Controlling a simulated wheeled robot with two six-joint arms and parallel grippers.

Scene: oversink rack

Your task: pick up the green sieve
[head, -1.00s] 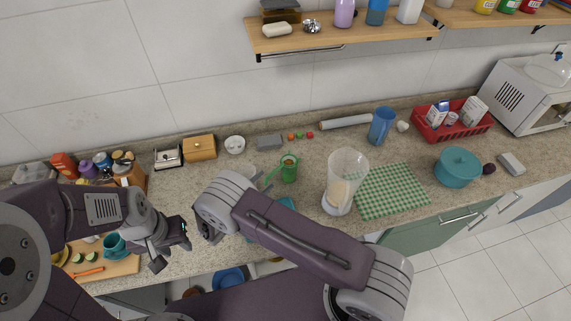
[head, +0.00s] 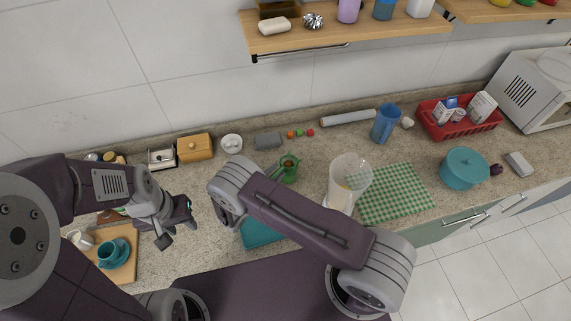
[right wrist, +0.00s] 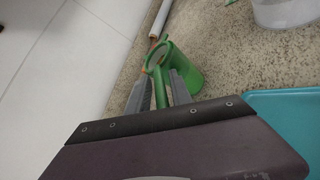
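The green sieve (head: 289,170) stands on the counter, left of the blender jug. In the right wrist view its round rim and green body (right wrist: 187,72) are ahead of my right gripper. Its handle runs back between the two grey fingers of my right gripper (right wrist: 161,86). The fingers stand on either side of the handle and look apart, with small gaps. In the head view the right gripper is mostly hidden behind my own arm. My left gripper (head: 180,222) is open and empty above the counter at the left.
A blender jug (head: 347,183) stands right of the sieve, with a green checked cloth (head: 395,193) beyond. A teal board (head: 262,232) lies in front. A grey block (head: 267,140) and small red and green pieces lie behind. A wooden board (head: 122,262) with a teal cup is at left.

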